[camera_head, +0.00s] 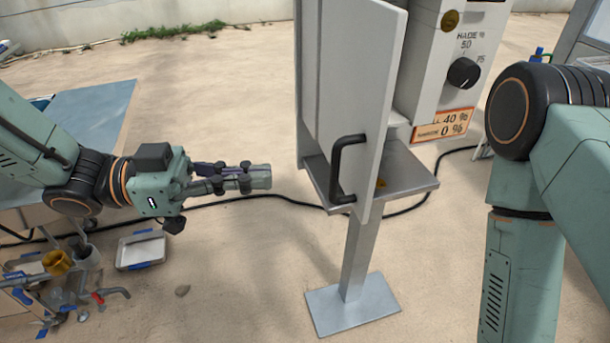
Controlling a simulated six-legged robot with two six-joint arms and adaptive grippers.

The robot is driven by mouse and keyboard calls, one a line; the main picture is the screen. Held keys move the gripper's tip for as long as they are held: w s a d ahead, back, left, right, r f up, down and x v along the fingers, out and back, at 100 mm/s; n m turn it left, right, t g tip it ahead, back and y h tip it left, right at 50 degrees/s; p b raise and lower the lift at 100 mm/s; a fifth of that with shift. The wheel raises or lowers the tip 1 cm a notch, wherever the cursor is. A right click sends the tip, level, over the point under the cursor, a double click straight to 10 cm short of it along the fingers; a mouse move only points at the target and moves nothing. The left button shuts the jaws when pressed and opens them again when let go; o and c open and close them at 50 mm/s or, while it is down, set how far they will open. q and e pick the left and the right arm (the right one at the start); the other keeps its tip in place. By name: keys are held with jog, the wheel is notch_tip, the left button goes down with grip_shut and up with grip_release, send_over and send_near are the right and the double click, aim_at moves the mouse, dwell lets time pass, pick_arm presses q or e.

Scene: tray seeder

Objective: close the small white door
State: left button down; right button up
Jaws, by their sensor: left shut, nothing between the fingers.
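The small white door (358,88) stands open in the middle of the view, swung out from the white control box (437,75). My left gripper (262,177) is shut and empty, left of the door and at about the height of the handle's lower end. A gap shows between its fingertips and the door. My right arm comes down at the right, and its gripper is out of view.
The box has a black knob (463,73) and orange labels. A grey shelf (408,172) on a post with a floor plate (352,304) stands below the door. A black cable crosses the sandy ground. A table (95,110) and a small tray (140,250) are at left.

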pick_arm(q)
jog(key=d, duration=0.6)
jog(key=shift+w+d, duration=0.3)
jog(key=shift+d, duration=0.1)
jog(key=shift+s, duration=0.1)
jog(key=shift+w+d+f, duration=0.1)
jog(key=shift+w+d, duration=0.05)
jog(key=shift+w, duration=0.05)
jog(key=shift+s, duration=0.2)
